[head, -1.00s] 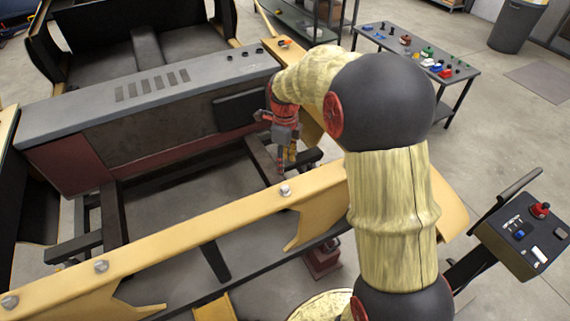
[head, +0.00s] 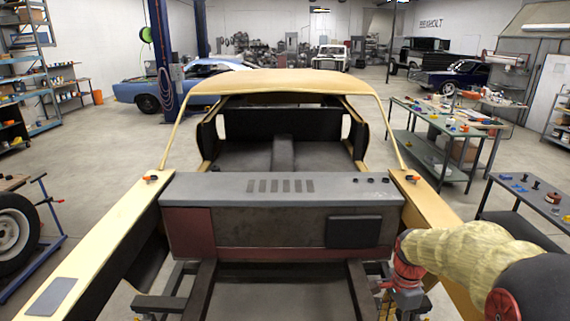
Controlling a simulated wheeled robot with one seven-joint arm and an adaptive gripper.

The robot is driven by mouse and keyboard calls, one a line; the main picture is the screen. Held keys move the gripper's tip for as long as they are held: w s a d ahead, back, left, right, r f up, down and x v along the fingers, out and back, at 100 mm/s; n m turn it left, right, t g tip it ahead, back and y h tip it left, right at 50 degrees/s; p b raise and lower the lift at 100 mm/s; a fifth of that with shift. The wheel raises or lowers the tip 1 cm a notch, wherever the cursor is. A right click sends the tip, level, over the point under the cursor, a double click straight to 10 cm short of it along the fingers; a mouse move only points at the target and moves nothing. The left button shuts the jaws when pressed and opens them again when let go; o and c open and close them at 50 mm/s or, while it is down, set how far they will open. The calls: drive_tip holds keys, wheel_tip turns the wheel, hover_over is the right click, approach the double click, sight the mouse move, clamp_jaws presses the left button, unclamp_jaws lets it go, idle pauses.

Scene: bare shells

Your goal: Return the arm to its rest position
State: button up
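My arm comes in from the lower right of the head view, wrapped in a pale yellow, wrinkled cover with dark joints and red parts. It is bent, with its end hanging down beside the right end of the grey dashboard (head: 270,185). My gripper (head: 390,306) is at the bottom edge of the view, over the front frame of the bare car shell. It is small and partly cut off, so its opening is unclear. I see no object held in it.
The tan car shell (head: 290,80) fills the middle, with side rails (head: 85,255) left and right. Tool tables (head: 440,165) stand at the right. A loose wheel (head: 15,232) is at the left. A blue lift post (head: 170,60) and parked cars stand behind. Open floor lies between.

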drive_tip(key=s+a+r+n+t+b, duration=0.2)
drive_tip(key=s+a+n+b, duration=0.3)
drive_tip(key=s+n, duration=0.3)
drive_tip(key=s+a+r+n+t+b, duration=0.3)
drive_tip(key=s+n, duration=0.5)
drive_tip(key=s, duration=0.4)
drive_tip(key=a+t+b, duration=0.1)
drive_tip(key=a+b, duration=0.1)
drive_tip(key=b, duration=0.1)
drive_tip(key=shift+s+r+b, duration=0.35)
